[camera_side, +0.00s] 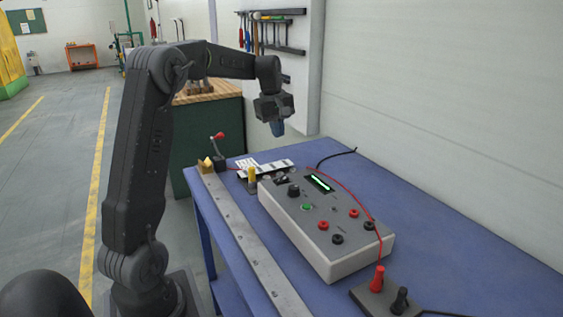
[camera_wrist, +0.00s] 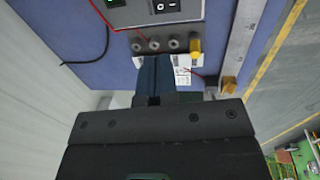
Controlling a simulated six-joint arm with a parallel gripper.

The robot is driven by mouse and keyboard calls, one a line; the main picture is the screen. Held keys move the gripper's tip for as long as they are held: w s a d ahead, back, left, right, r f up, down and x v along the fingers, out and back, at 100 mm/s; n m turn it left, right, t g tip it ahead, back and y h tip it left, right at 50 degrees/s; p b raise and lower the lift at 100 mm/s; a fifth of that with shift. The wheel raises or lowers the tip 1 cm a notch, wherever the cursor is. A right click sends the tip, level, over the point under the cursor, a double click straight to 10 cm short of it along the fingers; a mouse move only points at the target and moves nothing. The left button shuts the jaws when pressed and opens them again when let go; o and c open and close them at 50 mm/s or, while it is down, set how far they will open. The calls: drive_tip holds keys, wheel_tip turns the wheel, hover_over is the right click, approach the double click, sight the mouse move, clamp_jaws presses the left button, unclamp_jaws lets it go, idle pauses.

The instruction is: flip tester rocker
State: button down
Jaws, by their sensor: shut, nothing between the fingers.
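In the side view a small dark switch (camera_side: 281,179) near the tester's far end appears to be this rocker. My gripper (camera_side: 278,128) is shut and empty, in the air above and beyond that end. Its fingers (camera_wrist: 153,68) point toward the tester, apart from the rocker.
A metal rail (camera_side: 255,255) runs along the table's left edge. A red cable crosses the tester to a red plug (camera_side: 377,279). The table's right side is clear.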

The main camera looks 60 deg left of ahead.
sight(283, 178)
drive_tip(key=shift+f, duration=0.1)
drive_tip(key=f, duration=0.4)
drive_tip(key=w+f, duration=0.1)
drive_tip(key=f, duration=0.4)
drive_tip(key=w+f, duration=0.1)
drive_tip(key=f, duration=0.3)
drive_tip(key=shift+f, duration=0.35)
drive_tip(key=shift+w+f+g, duration=0.1)
drive_tip(key=shift+f+g, duration=0.2)
drive_tip(key=shift+g, duration=0.1)
drive_tip(key=shift+f, duration=0.1)
drive_tip(key=shift+s, duration=0.2)
